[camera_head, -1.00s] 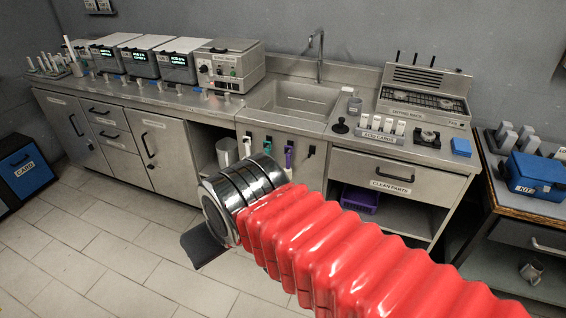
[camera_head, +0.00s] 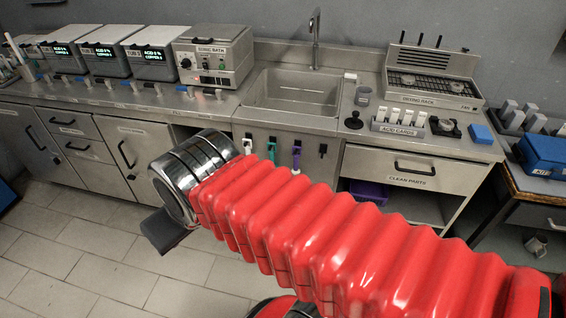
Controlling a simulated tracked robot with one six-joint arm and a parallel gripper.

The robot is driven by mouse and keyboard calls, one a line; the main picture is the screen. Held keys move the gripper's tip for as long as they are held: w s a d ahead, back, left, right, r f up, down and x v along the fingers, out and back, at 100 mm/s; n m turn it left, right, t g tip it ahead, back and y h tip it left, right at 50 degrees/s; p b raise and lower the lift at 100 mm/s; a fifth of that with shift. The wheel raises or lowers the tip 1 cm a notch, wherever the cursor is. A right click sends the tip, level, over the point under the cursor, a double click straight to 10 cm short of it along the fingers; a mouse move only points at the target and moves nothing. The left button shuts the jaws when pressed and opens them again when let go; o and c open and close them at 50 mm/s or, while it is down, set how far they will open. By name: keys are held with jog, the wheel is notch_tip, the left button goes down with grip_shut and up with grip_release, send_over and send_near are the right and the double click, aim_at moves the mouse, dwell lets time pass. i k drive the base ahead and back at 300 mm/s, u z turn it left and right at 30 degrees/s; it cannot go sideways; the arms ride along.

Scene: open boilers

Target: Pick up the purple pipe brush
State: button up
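The purple pipe brush (camera_head: 297,156) hangs upright on the front panel below the sink, its lower part hidden behind my red arm sleeve. A teal brush (camera_head: 271,149) and a white one (camera_head: 247,146) hang to its left. My arm crosses the lower picture, with its metal joint left of the brushes. A dark flat piece shows below that joint; it looks like part of my arm. My gripper's fingers are not visible. I see no contact with the purple brush.
An empty black hook (camera_head: 322,151) is right of the purple brush. The sink (camera_head: 292,112) is above. A drawer labelled clean parts (camera_head: 410,168) is to the right, with a purple bin (camera_head: 368,193) below. Tiled floor is open at lower left.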

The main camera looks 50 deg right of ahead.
aim_at(295, 171)
jog(key=i, duration=1.25)
jog(key=z, duration=1.55)
